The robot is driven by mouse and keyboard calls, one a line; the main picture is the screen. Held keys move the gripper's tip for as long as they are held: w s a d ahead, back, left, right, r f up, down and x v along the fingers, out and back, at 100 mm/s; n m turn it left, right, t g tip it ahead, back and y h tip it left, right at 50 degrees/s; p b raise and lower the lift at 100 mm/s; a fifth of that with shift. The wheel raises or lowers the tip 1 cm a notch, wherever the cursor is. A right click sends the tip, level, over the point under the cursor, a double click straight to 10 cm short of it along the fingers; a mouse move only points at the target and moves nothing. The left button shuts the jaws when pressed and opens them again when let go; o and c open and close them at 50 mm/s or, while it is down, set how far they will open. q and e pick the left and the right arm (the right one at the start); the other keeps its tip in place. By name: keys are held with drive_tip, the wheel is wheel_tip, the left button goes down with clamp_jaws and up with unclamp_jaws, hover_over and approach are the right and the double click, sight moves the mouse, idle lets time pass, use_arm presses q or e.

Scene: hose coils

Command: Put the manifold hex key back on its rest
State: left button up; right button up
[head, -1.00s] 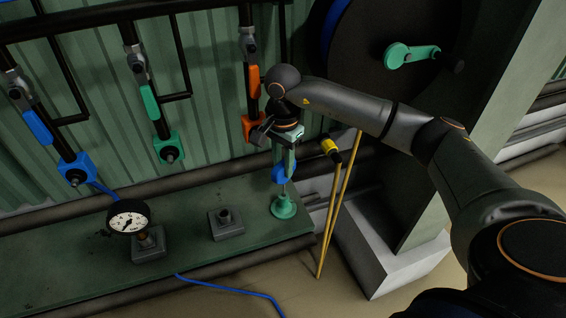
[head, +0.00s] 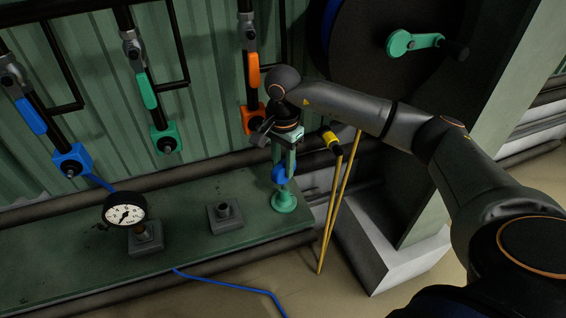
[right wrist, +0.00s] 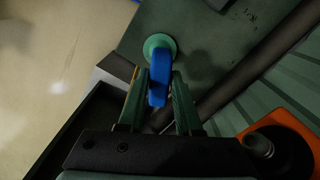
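My right gripper (head: 284,158) points down over the right end of the green bench and is shut on a blue handle (head: 279,174), which I take to be the hex key. In the right wrist view the blue handle (right wrist: 160,78) fills the space between the fingertips of the gripper (right wrist: 160,85). Directly below it stands a green round flared base (head: 284,203), likely the rest; it also shows in the right wrist view (right wrist: 158,44). Whether the key's tip touches the base cannot be told. My left gripper is not in view.
A pressure gauge (head: 125,210) and a grey block with a stub (head: 224,215) stand on the bench (head: 70,256). Yellow poles (head: 330,215) lean right of the base. Blue, green and orange valve levers (head: 253,76) line the wall. A hose reel crank (head: 400,43) is behind my arm.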

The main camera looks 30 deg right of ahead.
drive_tip(key=o, duration=0.4)
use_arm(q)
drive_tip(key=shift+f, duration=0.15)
use_arm(e)
drive_tip(key=shift+r, duration=0.5)
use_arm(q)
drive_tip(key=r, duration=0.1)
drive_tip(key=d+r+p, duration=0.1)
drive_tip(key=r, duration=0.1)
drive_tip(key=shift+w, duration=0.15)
use_arm(e)
wheel_tip(320, 180, up, 12)
drive_tip(key=shift+f, duration=0.2)
